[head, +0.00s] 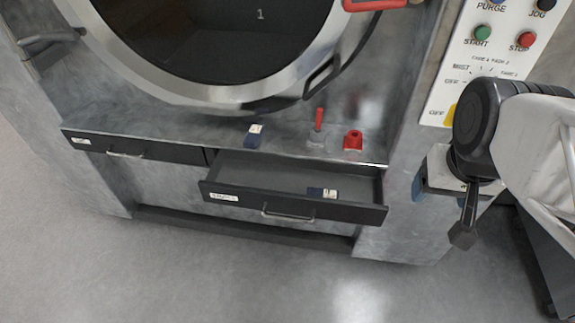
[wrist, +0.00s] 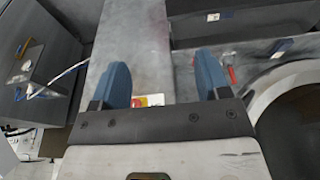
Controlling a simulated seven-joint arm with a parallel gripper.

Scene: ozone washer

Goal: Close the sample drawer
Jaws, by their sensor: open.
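The sample drawer (head: 228,198) is pulled open at the lower right of the washer front. Its bar handle (head: 287,215) is on the front panel, and a blue and white item (head: 322,192) lies inside. The open drawer also shows along the top of the wrist view (wrist: 250,18). My gripper (head: 443,188) is to the right of the drawer, apart from it, beside the control panel column. In the wrist view its two blue fingers (wrist: 163,75) are spread with nothing held between them. One finger is mostly hidden in the head view.
A second drawer (head: 150,151) at the left is shut. A round door (head: 215,95) is above. The floor (head: 200,275) in front is clear.

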